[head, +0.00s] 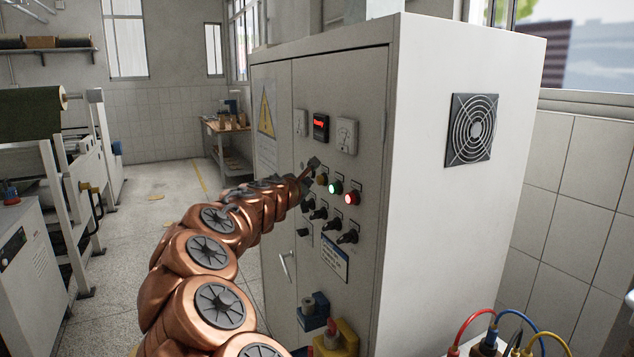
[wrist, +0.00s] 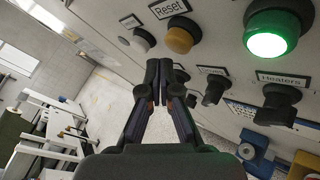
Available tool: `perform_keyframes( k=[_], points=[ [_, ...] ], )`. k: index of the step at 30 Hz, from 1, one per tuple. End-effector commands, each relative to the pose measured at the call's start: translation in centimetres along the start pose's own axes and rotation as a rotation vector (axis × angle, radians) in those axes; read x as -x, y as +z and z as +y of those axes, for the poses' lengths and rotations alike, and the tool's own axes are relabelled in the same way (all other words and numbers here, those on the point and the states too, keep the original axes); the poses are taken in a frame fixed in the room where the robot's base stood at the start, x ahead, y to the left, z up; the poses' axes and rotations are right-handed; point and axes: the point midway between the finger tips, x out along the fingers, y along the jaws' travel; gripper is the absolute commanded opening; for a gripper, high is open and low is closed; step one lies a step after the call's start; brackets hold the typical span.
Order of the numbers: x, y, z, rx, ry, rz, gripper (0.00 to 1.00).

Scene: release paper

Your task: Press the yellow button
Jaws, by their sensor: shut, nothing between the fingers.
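The yellow button (head: 322,180) is on the front of a grey control cabinet, left of the green button. In the wrist view the yellow button (wrist: 180,38) is round, amber and unlit, below a label reading "Reset". My gripper (head: 314,162) is shut and empty, in front of the panel near the yellow button. In the wrist view my gripper's fingertips (wrist: 158,66) appear together, just below and left of the yellow button in the picture. I cannot tell how far they are from the panel.
A lit green button (head: 335,188) and a lit red button (head: 351,198) sit right of the yellow one. Black knobs (head: 347,236) are below. The cabinet side (head: 455,210) is at right; open floor is behind my arm.

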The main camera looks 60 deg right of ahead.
Motion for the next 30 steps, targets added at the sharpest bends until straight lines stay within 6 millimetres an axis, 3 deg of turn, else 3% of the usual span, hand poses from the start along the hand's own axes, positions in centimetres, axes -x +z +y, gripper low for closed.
perform_keyframes(
  k=[18, 30],
  points=[
    [3.2, -2.3, 2.4, 0.000, 0.001, -0.001, 0.00],
    [3.4, -2.4, 2.5, 0.000, 0.000, -0.001, 0.00]
  ],
)
